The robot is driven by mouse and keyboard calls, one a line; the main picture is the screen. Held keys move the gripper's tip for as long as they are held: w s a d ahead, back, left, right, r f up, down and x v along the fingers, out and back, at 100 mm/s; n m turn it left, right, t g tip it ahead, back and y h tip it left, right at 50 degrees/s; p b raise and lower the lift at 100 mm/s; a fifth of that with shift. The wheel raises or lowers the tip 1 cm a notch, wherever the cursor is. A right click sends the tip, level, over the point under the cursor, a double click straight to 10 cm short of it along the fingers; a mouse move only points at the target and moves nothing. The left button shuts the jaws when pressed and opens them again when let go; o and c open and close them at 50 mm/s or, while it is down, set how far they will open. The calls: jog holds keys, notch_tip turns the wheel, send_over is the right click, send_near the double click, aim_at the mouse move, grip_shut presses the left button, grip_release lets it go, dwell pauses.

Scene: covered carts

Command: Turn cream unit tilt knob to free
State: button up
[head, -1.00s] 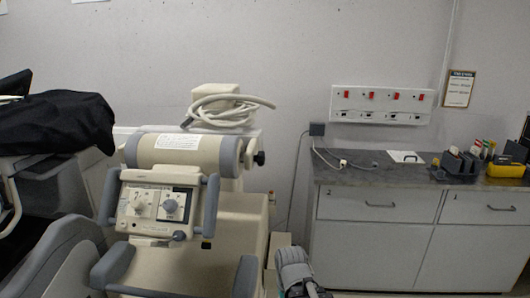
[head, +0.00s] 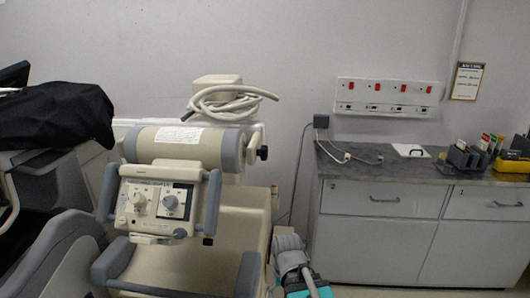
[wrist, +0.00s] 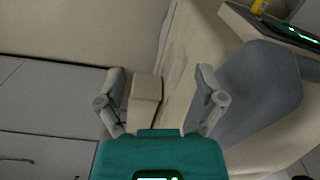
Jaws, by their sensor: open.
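The cream unit (head: 187,146) stands left of centre in the head view, with a horizontal cylinder between grey end caps. A small black knob (head: 263,153) sticks out at the cylinder's right end; I cannot tell its setting. A control panel (head: 155,226) below carries a white dial (head: 139,199) and a grey dial (head: 171,203). My gripper (wrist: 160,74) is open and empty in the wrist view, its fingers spread beside the cream body. In the head view, part of my arm shows low, right of the unit and well below the black knob. The black knob is not identifiable in the wrist view.
A coiled pale hose (head: 225,104) lies on top of the unit. Grey handles (head: 211,202) flank the panel. A black cover (head: 55,117) drapes equipment at left. White drawers with a grey worktop (head: 400,171) stand at right. Wall sockets (head: 388,97) hang above.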

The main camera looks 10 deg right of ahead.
jog(key=w+r+m+y+p, duration=0.4)
jog(key=w+r+m+p, duration=0.1)
jog(key=w+r, duration=0.15)
jog(key=m+t+y+p, duration=0.6)
jog(key=m+y+p, duration=0.4)
jog(key=m+y, duration=0.3)
send_near(264, 152)
jog(key=d, duration=0.2)
jog(key=w+d, duration=0.1)
jog(key=d, duration=0.1)
jog(key=shift+w+d+f, duration=0.1)
jog(key=shift+w+f, duration=0.05)
jog(key=shift+f, duration=0.15)
jog(key=x, duration=1.4)
jog(key=shift+s+f, duration=0.2)
jog(key=shift+f, duration=0.1)
